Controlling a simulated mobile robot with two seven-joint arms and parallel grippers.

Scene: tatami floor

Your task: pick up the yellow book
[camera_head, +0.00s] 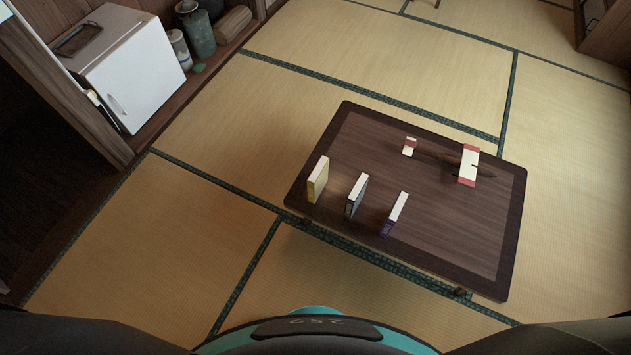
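The yellow book (317,180) stands upright on the left part of a low dark wooden table (440,232). Its spine side shows yellow and its top pages look white. A dark grey book (355,196) and a purple book (393,215) stand upright to its right, spaced apart in a row along the near side.
A red-and-white object (468,165) and a smaller one (409,146) lie with a dark stick-like thing (440,157) on the table's far side. A white mini fridge (133,70) and jars (196,30) stand back left. Tatami around the table is clear.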

